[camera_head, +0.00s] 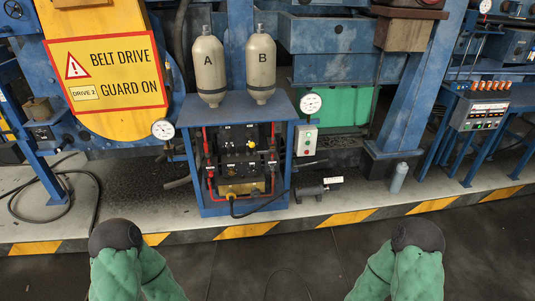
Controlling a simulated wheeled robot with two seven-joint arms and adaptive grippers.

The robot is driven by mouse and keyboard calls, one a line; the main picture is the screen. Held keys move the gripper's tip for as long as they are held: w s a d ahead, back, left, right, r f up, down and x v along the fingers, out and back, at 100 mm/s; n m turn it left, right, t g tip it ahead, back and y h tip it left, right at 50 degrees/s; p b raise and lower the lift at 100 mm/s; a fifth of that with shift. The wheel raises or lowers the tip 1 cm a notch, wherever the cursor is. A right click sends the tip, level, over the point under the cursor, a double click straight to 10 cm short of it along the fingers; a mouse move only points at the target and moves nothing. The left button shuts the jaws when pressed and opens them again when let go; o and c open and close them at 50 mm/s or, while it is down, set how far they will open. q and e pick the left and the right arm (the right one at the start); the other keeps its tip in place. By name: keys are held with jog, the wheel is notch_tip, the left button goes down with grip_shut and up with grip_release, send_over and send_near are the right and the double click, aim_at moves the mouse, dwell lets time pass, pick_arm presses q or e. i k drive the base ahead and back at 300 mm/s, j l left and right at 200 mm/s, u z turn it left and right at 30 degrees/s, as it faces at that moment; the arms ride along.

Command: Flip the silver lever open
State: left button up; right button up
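A thin grey rod (309,163) sticks out to the right of the blue pump frame (190,170), below a small grey control box. It may be the silver lever, but it is too small to be certain. Below it, a dark cylinder (309,190) lies near the frame's lower right, with a white label (333,181) beside it. My two green-sleeved arms show at the bottom left and bottom right, each with a dark rounded part at its top. No gripper fingers show on either arm, and both arms are well apart from the frame.
Two beige bottles, A (208,72) and B (261,70), stand on the frame. A gauge (311,104) and the control box (305,141) are at its right.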

aim_at(262, 152)
jog(key=i+l+u, duration=0.25)
jog(key=i+l, duration=0.15)
jog(key=i, duration=0.25)
jog(key=i+l+u, duration=0.25)
jog(key=i+l, duration=0.3)
jog(key=i+l+u, duration=0.25)
jog(key=i+l, duration=0.4)
jog(key=i+l+u, duration=0.25)
jog(key=i+l, duration=0.25)
jog(key=l, duration=0.25)
